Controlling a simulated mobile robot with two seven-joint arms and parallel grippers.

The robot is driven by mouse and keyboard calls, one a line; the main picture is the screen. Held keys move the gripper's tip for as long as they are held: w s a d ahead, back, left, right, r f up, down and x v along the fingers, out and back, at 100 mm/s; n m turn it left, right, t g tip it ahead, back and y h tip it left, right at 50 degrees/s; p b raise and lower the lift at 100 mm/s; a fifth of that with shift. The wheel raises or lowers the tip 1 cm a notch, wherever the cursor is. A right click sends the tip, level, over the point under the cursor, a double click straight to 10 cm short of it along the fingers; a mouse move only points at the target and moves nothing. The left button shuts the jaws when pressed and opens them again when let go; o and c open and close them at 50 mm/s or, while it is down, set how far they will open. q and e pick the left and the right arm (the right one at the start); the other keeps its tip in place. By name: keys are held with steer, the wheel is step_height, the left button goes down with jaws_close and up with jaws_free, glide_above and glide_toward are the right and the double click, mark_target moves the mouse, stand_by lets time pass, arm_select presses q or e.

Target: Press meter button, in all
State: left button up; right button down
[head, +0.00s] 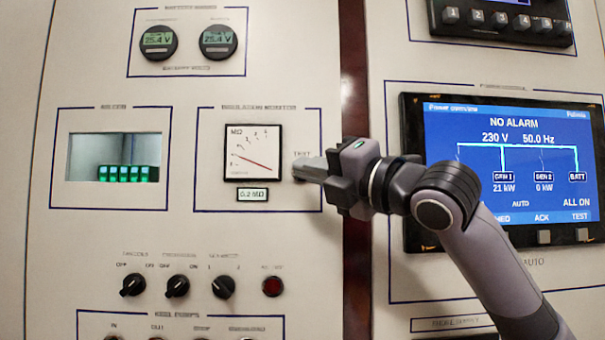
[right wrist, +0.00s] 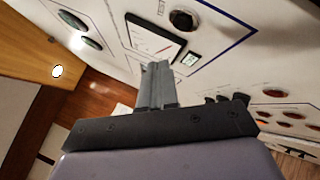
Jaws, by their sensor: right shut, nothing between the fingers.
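The insulation meter (head: 252,152) is a white square dial with a red needle and a small readout (head: 253,195) below. A TEST label stands at its right. My right gripper (head: 297,173) is shut and empty, with its fingertips just below that label, covering the button's place in the head view. In the right wrist view, a dark round button (right wrist: 183,20) stands beside the meter (right wrist: 152,42). There the shut fingertips (right wrist: 155,68) appear apart from the button. Touch with the panel cannot be told. My left gripper is not in view.
Several black rotary knobs (head: 177,286) and a red lamp (head: 272,286) are below the meter. A blue power screen (head: 510,150) stands out on the right panel, behind my arm. Two round voltage gauges (head: 159,42) are above. The panel left of the meter is unobstructed.

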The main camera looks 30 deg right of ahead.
steer(key=shift+w+d+p, duration=0.35)
steer(key=shift+w+d, duration=0.05)
steer(key=shift+w, duration=0.3)
steer(key=shift+w+d+p, duration=0.35)
steer(key=shift+w+d, duration=0.05)
steer(key=shift+w, duration=0.3)
stand_by(1.0)
steer(key=shift+w+d, duration=0.25)
steer(key=shift+w, duration=0.1)
steer(key=shift+w+d, duration=0.2)
steer(key=shift+w, duration=0.1)
stand_by(0.7)
steer(key=shift+s, duration=0.1)
stand_by(0.3)
steer(key=shift+s+a, duration=0.4)
steer(key=shift+s, duration=0.2)
